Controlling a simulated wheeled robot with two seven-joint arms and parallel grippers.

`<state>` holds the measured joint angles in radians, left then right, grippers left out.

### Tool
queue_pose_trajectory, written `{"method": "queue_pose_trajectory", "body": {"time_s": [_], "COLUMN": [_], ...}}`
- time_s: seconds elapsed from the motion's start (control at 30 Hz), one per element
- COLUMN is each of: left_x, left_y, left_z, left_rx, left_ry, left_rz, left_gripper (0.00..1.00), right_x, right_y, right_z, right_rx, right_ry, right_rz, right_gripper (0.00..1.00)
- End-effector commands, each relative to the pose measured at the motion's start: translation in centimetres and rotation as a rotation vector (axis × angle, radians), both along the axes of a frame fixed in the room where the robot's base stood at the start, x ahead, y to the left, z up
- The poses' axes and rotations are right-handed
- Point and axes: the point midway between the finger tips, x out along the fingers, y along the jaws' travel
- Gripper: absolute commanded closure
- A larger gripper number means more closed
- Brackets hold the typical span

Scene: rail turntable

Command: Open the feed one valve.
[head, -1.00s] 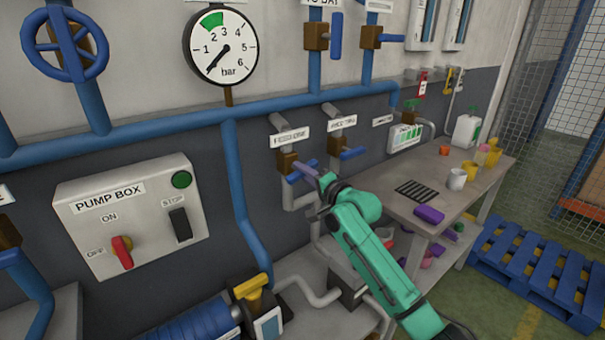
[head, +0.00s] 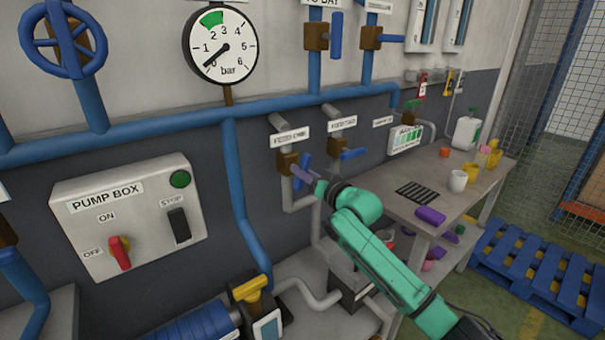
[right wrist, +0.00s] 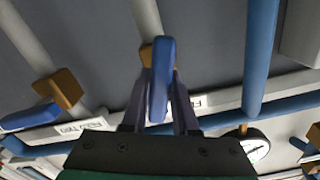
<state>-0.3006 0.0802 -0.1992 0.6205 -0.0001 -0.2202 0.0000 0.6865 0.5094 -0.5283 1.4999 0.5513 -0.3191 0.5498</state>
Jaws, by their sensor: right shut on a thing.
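The feed one valve has a brown body (head: 287,162) on a grey pipe under the FEED ONE label (head: 290,137). Its blue lever (head: 307,161) stands steeply, close to the line of the pipe, in the head view. In the right wrist view the lever (right wrist: 162,62) sits between the two purple-grey fingers. My right gripper (head: 304,175) is shut on this lever, reaching in from the lower right. Its fingers partly cover the lever in the head view. My left gripper is not in view.
The feed two valve, with its blue lever (head: 353,154) sideways, is close to the right. The pump box (head: 130,215) and pressure gauge (head: 223,46) are to the left. A workbench (head: 395,200) with cups stands right, beside a blue pallet (head: 535,270).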

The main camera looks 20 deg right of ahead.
Motion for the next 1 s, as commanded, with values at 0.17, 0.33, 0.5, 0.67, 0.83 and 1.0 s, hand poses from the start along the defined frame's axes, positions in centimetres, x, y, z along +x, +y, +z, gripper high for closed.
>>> {"method": "queue_pose_trajectory", "body": {"time_s": [0.17,0.33,0.5,0.67,0.83,1.0], "left_x": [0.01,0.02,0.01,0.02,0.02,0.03], "left_y": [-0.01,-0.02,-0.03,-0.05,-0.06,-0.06], "left_z": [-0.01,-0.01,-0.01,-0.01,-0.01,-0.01], "left_rx": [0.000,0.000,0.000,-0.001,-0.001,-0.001], "left_ry": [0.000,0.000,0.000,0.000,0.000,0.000], "left_rz": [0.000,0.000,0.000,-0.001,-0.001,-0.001], "left_gripper": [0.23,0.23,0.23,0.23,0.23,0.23], "right_x": [0.01,0.01,0.02,0.01,0.01,0.01], "right_y": [-0.02,-0.04,-0.05,-0.04,-0.03,-0.03], "right_z": [-0.04,-0.06,-0.06,-0.07,-0.06,-0.06], "right_rx": [-0.097,-0.152,-0.178,-0.183,-0.181,-0.180], "right_ry": [-0.037,-0.059,-0.068,-0.070,-0.070,-0.070], "right_rz": [-0.001,-0.001,-0.001,-0.001,0.000,-0.001], "right_gripper": [1.00,1.00,1.00,1.00,1.00,0.43]}}
